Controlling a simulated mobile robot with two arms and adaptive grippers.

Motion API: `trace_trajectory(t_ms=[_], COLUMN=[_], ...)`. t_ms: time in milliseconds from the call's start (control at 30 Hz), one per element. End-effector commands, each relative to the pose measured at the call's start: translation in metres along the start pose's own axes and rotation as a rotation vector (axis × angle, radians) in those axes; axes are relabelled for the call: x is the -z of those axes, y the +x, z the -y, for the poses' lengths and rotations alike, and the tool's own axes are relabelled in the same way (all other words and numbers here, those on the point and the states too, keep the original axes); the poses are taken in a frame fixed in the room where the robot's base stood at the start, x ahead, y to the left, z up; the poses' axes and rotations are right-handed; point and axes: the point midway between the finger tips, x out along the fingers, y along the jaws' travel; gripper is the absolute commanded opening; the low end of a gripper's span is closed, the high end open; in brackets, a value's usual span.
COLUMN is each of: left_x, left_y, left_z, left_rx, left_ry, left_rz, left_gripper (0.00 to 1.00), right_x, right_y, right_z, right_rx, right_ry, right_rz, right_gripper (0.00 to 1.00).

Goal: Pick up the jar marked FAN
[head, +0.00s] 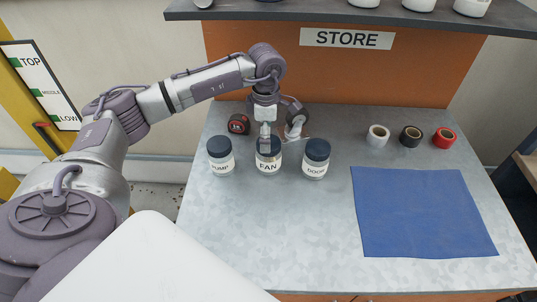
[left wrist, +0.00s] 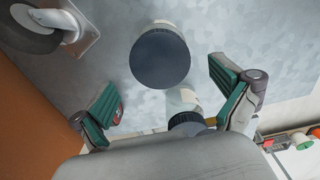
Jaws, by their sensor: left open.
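The jar marked FAN (head: 268,163) stands upright on the grey worktop, in the middle of a row of three jars with dark lids. My left gripper (head: 266,137) points down over it in the head view and covers part of its lid. In the left wrist view, the left gripper (left wrist: 165,88) has its green-padded fingers spread wide, with nothing gripped. A round dark lid (left wrist: 160,58) lies just beyond the fingers, and another jar (left wrist: 182,102) shows lower down, partly hidden. No jar label can be read there. My right gripper is out of view.
The PUMP jar (head: 221,163) and DOOR jar (head: 315,167) stand close on either side. A red tape measure (head: 239,124) and a caster wheel (head: 296,119) are behind. Tape rolls (head: 411,135) and a blue mat (head: 420,212) lie right. The front worktop is clear.

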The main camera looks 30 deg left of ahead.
Motion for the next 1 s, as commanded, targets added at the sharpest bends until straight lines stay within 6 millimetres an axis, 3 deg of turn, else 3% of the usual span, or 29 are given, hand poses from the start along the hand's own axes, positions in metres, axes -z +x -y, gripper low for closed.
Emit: trace_trajectory(t_ms=[233,500,767,800,1000], left_x=[-0.002,-0.006,-0.006,-0.006,-0.006], left_y=[0.018,0.056,0.061,0.061,0.06], left_z=[0.001,0.002,0.001,0.001,0.001], left_rx=[0.003,0.002,-0.001,-0.001,-0.001], left_ry=[0.0,0.001,0.001,0.001,0.001], left_rz=[-0.001,0.0,0.002,0.002,0.002], left_gripper=[1.0,1.0,1.0,0.98,0.65], right_x=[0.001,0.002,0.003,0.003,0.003], right_y=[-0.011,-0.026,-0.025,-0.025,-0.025], right_z=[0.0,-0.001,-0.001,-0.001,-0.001], right_rx=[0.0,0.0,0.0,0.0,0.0], right_ry=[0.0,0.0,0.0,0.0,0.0], right_rz=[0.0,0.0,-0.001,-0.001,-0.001], right_gripper=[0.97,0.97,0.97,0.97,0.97])
